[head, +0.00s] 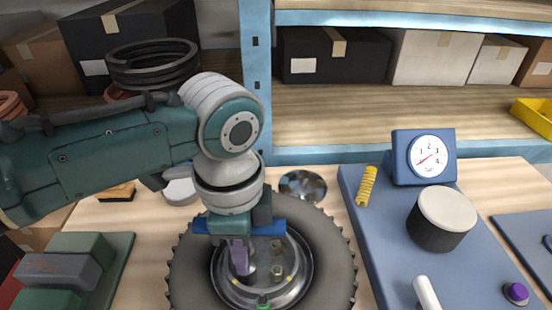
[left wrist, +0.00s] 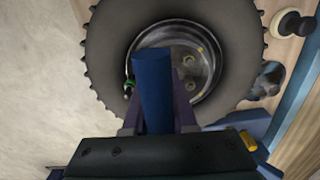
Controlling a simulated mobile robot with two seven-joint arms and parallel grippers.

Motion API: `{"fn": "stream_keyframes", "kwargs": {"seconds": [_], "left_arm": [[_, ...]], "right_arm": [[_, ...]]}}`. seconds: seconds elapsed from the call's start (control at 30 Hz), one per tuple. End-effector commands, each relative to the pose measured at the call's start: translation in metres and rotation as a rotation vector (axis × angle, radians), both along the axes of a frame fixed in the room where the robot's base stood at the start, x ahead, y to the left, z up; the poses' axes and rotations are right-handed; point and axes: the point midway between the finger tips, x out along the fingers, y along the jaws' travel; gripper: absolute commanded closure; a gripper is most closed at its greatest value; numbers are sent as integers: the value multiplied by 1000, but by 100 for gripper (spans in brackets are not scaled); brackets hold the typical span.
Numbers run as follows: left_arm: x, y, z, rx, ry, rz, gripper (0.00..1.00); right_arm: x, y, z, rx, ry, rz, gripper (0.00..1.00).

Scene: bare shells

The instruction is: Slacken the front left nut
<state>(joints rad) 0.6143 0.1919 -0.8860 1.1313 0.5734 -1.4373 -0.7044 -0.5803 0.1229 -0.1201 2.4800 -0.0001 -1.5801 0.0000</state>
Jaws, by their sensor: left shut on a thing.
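The wheel (head: 340,262) lies flat on the bench with its hub facing up, and it also shows in the wrist view (left wrist: 105,45). Nuts stand in the hub, including one (head: 275,246) at the back and a green-marked one (head: 262,301) at the front. The green mark shows in the wrist view (left wrist: 129,84). My left gripper (head: 239,258) is above the hub, its purple fingers shut on a blue bar (left wrist: 153,85), which lies crosswise in the head view (head: 270,228). The bar's lower part and the nuts under it are hidden. My right gripper is out of view.
A blue board (head: 385,265) at right carries a dial (head: 430,157), a yellow spring (head: 366,187) and a white-topped drum (head: 442,217). A metal bowl (head: 303,186) stands behind the wheel. Green and grey blocks (head: 62,272) lie at left. Shelves with boxes (head: 334,55) stand behind.

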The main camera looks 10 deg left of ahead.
Motion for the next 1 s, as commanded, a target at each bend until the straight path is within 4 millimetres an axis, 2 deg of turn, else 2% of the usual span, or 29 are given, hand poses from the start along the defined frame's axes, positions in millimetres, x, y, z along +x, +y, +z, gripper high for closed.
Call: {"fn": "stream_keyframes", "kwargs": {"seconds": [0.13,0.63,0.9,1.0], "left_arm": [[1,-1,1,-2,-1,59,100],[1,-1,1,-2,-1,74,100],[0,-1,1,-1,0,282,100],[1,0,0,-1,-2,312,100]], "right_arm": [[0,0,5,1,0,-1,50],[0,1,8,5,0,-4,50],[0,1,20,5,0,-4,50],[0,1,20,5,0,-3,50]]}}
